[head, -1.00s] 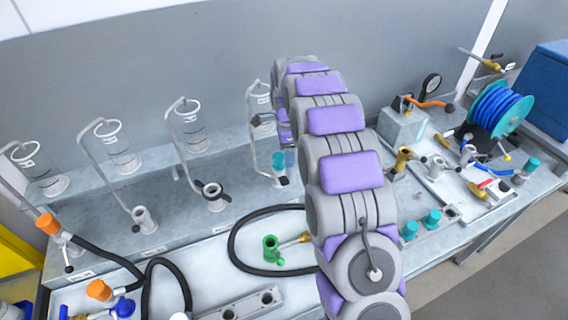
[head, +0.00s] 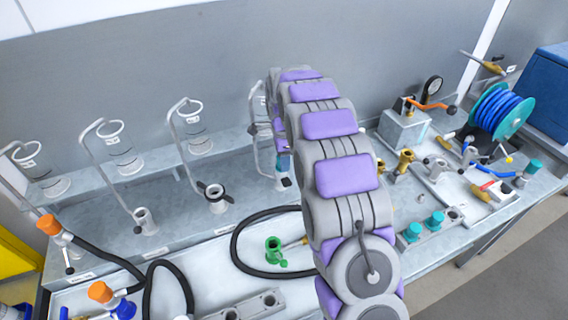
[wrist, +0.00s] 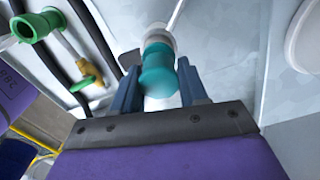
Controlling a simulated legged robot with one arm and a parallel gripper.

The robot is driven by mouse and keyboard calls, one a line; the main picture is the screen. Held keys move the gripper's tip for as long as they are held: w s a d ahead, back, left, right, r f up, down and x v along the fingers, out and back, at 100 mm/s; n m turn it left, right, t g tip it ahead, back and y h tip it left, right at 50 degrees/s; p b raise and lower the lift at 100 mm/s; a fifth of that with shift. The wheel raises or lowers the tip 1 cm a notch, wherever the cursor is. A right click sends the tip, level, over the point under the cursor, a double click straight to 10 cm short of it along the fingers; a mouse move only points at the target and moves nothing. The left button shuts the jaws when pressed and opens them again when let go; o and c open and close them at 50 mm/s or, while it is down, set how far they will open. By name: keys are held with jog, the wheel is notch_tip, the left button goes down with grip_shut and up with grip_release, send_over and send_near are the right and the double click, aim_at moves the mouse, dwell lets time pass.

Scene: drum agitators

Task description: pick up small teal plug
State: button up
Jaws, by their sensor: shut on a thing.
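A small teal plug (wrist: 157,76) is between the two blue-grey fingers of my gripper (wrist: 160,84) in the wrist view. My gripper is shut on it. The plug's far end meets a pale fitting (wrist: 157,36) with a thin metal tube rising from it; I cannot tell whether the plug is still seated there. My arm hides most of my gripper there.
Two other teal plugs (head: 424,227) sit in a rack at right. A green fitting (head: 274,250) and a black hose (head: 236,252) lie in front. Glass cylinders on bent tubes (head: 190,127) line the back left. A blue hose reel (head: 497,108) stands at right.

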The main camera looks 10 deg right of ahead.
jog(key=shift+a, duration=0.85)
jog(key=shift+c, duration=0.2)
jog(key=shift+d, duration=0.65)
grip_shut()
jog(key=shift+a+r, duration=0.15)
jog(key=shift+r, duration=0.7)
jog(key=shift+r+p, duration=0.55)
jog(key=shift+r, duration=0.4)
jog(key=shift+s+r, duration=0.1)
jog(key=shift+s, duration=0.05)
jog(key=s+d+p, duration=0.1)
jog(key=s+d, duration=0.2)
jog(key=s, duration=0.4)
jog(key=s+d+r+p, duration=0.1)
jog(key=s+d, duration=0.2)
jog(key=s, duration=0.4)
jog(key=shift+s+r, duration=0.15)
jog(key=shift+s, duration=0.15)
